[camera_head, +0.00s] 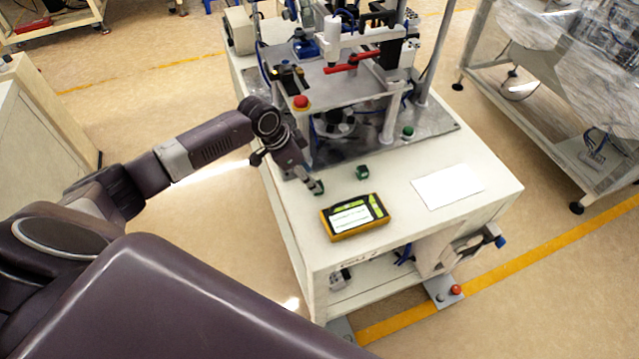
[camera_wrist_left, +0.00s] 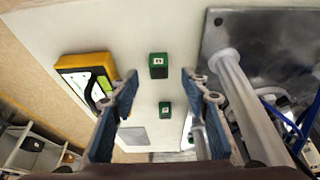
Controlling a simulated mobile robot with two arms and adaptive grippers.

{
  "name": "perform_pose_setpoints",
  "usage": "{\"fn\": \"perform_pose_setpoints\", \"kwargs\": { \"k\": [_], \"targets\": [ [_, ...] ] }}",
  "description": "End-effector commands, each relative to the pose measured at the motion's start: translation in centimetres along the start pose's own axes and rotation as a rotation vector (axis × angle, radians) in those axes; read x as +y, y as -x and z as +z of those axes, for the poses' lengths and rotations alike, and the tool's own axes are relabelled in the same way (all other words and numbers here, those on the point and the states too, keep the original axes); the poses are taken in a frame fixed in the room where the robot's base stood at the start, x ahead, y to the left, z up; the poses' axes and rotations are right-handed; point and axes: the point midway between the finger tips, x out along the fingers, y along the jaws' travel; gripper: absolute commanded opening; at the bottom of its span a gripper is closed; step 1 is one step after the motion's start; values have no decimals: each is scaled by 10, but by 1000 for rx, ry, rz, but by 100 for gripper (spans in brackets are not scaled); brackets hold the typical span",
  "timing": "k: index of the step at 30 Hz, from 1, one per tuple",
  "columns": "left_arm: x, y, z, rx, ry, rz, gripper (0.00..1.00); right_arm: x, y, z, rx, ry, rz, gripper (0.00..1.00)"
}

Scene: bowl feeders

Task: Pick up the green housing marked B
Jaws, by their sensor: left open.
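Two small green housings stand on the white machine table (camera_head: 420,240). One housing (camera_head: 318,187) is right at the tips of my left gripper (camera_head: 313,182); the other housing (camera_head: 362,172) stands apart to its right. In the left wrist view, the nearer housing (camera_wrist_left: 158,65) lies ahead of the open fingers (camera_wrist_left: 159,82), and the farther, smaller housing (camera_wrist_left: 165,109) appears between them. Both carry a pale mark on top, too small to read surely, so I cannot tell which is B. My left gripper is open and empty. My right gripper is out of view.
A yellow-framed device (camera_head: 354,216) with a lit screen lies in front of the housings. A white sheet (camera_head: 448,186) lies to the right. Behind stand the metal machine plate (camera_head: 430,126), a post (camera_head: 391,118) and a green button (camera_head: 408,131).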

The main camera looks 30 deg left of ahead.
Motion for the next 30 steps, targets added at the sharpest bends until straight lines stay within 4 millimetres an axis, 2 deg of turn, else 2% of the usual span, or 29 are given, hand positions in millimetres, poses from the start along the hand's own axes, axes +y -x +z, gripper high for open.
{"fn": "perform_pose_setpoints", "kwargs": {
  "k": [2, 5, 8, 12, 16, 21, 30],
  "targets": [
    [1, -7, -1, 0, 1, 1, 42, -2, 6, 12, -17, 0, -3, 0],
    [3, -20, -1, 0, 2, 2, 42, -3, 14, 16, -24, 1, -4, 0],
    [3, -35, -1, 0, 1, 1, 42, -3, 18, 12, -18, 1, -4, 0],
    [3, -49, 0, 0, -1, -1, 42, -2, 18, -5, 5, 0, -2, 0],
    [2, -53, 0, 0, -1, -3, 42, 0, 18, -18, 25, 0, -1, 0],
    [2, -53, 1, 0, -1, -2, 41, -1, 18, -16, 22, 0, -1, 0],
    [2, -52, 1, 0, -1, -2, 8, -3, 18, -1, 0, 0, -4, 0]
  ]
}}
